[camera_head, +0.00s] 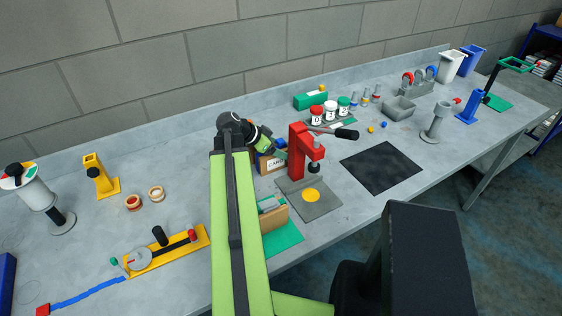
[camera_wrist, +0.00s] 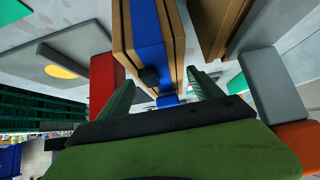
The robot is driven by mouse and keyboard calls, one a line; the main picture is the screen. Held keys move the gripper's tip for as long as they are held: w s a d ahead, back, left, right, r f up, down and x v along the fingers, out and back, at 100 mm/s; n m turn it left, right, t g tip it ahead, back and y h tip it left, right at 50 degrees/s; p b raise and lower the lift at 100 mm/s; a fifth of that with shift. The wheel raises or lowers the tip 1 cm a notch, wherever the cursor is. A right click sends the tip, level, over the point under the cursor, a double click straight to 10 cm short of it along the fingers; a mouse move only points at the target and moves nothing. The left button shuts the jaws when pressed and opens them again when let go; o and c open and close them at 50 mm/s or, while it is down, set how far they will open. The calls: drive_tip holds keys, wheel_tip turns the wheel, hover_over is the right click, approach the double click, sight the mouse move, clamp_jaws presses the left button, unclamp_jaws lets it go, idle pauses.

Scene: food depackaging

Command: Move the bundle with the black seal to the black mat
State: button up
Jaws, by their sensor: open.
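The bundle with the black seal shows in the wrist view as a brown block (camera_wrist: 176,30) with a blue band and a small black seal (camera_wrist: 149,76). In the head view my gripper (camera_head: 266,141) is just above the bundle. The black mat (camera_head: 381,166) lies bare to the right of the press.
The red press (camera_head: 299,150) on its grey base stands between the bundle and the mat. Jars (camera_head: 330,110) and a black-handled tool (camera_head: 345,133) lie behind the black mat.

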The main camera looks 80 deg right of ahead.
drive_tip(key=b+x, duration=0.4)
drive_tip(key=x, duration=0.1)
drive_tip(key=shift+w+d+f, duration=0.15)
drive_tip(key=shift+w+f, duration=0.15)
drive_tip(key=shift+w, duration=0.05)
drive_tip(key=shift+s+d, duration=0.1)
drive_tip(key=shift+s, duration=0.05)
drive_tip(key=shift+r, duration=0.2)
drive_tip(key=shift+c, duration=0.3)
clamp_jaws()
